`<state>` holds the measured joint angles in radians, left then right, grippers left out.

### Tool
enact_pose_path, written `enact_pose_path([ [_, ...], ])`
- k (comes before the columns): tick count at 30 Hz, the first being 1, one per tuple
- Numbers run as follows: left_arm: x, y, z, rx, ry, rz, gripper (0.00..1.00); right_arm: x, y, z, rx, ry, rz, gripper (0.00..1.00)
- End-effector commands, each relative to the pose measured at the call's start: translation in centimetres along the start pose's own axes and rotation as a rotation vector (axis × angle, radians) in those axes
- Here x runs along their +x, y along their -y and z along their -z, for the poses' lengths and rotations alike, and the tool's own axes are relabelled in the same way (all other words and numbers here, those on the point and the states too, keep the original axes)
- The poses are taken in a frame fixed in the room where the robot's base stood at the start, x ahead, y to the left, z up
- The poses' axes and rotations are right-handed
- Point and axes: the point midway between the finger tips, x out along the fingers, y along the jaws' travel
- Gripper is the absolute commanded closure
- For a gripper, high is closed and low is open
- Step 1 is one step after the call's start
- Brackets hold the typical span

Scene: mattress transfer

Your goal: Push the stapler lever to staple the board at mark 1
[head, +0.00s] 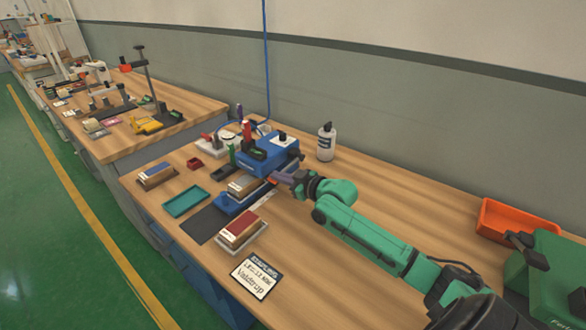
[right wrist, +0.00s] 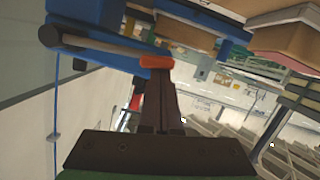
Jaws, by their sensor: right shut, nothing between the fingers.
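The blue stapler (head: 268,154) stands on the wooden bench. A board-like brown block with a pale label (head: 243,183) sits at its front, over a blue base (head: 230,203); mark 1 cannot be read. In the right wrist view the stapler lever (right wrist: 105,44) is a grey rod with an orange end, running from a dark pivot beside the blue body. My right gripper (head: 283,178) is at the stapler's right side, shut and empty. Its fingertips (right wrist: 157,72) are at the lever's orange end; contact is hard to judge. My left gripper is not in view.
A red-topped block stack (head: 241,231), a teal tray (head: 186,201) and another block stack (head: 157,174) lie around the stapler. A white bottle (head: 326,143) stands behind it. An orange bin (head: 513,222) is at the right. The bench behind my right arm is mostly clear.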

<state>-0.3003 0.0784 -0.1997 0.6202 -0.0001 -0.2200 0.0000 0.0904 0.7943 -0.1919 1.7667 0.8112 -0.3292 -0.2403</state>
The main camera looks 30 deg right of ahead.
Motion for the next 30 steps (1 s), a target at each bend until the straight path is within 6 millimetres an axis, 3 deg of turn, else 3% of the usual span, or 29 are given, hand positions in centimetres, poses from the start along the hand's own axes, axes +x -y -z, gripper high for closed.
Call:
enact_pose_path([
  [1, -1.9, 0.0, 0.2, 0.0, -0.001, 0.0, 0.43, -0.3, -0.3, 2.0, 0.0, -0.001, 0.0, 1.0],
  [3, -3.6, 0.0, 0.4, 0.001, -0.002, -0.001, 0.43, -0.5, -0.6, 3.8, -0.001, -0.002, -0.001, 1.0],
  [5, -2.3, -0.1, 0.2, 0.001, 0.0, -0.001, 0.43, -1.6, -0.2, 2.2, -0.001, 0.006, 0.001, 1.0],
  [12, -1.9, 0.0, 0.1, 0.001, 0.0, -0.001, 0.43, -6.6, -0.1, 2.2, -0.001, 0.004, 0.001, 1.0],
  [18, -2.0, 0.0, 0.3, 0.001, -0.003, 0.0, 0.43, -9.4, -0.1, 2.5, 0.001, 0.001, 0.0, 1.0],
  [30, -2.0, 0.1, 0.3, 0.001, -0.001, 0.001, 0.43, -10.2, -0.2, 2.7, 0.0, -0.003, -0.001, 1.0],
])
